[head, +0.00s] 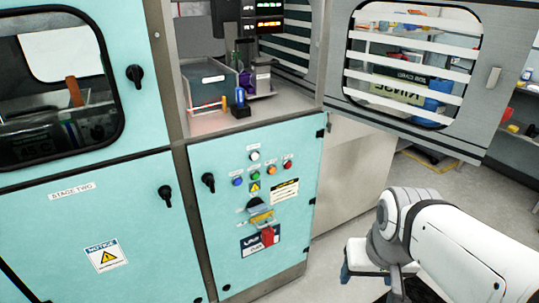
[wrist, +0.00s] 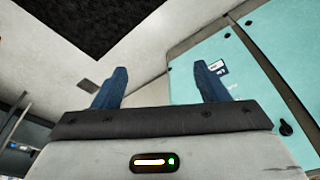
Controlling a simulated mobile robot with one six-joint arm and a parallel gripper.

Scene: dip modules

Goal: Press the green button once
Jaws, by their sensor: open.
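The green button (head: 255,175) is a small round button on the turquoise lower cabinet door, in the head view. It sits between a blue button (head: 237,181) and an orange button (head: 271,170), below a white button (head: 254,156) and above a small yellow warning sign. My gripper is at the lower right of the head view, well to the right of the door and mostly hidden by my arm. In the wrist view my gripper (wrist: 158,72) has its two blue fingers wide apart, with nothing between them. The green button is not visible in the wrist view.
A red button (head: 287,164) is right of the orange one. A red tag with a yellow lockout piece (head: 263,216) hangs below the buttons. An open upper door (head: 480,130) with a slatted window juts out to the right. Floor is clear around my arm.

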